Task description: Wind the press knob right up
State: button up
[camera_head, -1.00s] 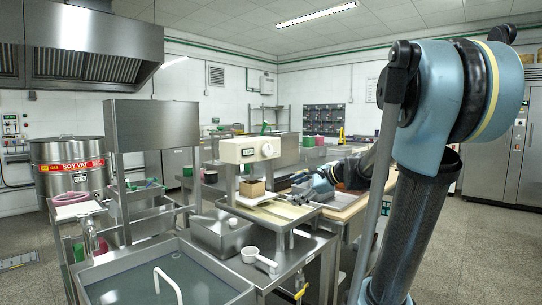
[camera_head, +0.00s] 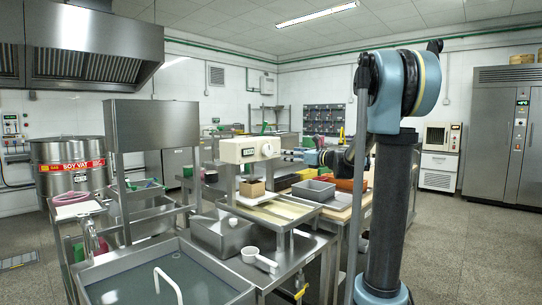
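The press has a cream-coloured head (camera_head: 240,151) carried on steel posts above the bench. Its round white knob (camera_head: 267,149) sits at the right end of the head's front face, with a dark mark on it. A small brown wooden box (camera_head: 252,187) stands below the head on a pale board. My gripper (camera_head: 285,155) is level with the knob, just to its right, with its fingers pointing left towards it. A small gap seems to show between fingertips and knob, but contact cannot be ruled out. The fingers are too small to tell open from shut.
A grey tray (camera_head: 313,190) sits on the wooden-topped bench right of the press, with green and red-brown items behind it. Open floor (camera_head: 450,240) lies at the right.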

aim_at(269, 151)
jog(key=x, duration=1.2)
jog(key=shift+w+a, duration=0.2)
jog(key=shift+a, duration=0.05)
jog(key=c, duration=1.1)
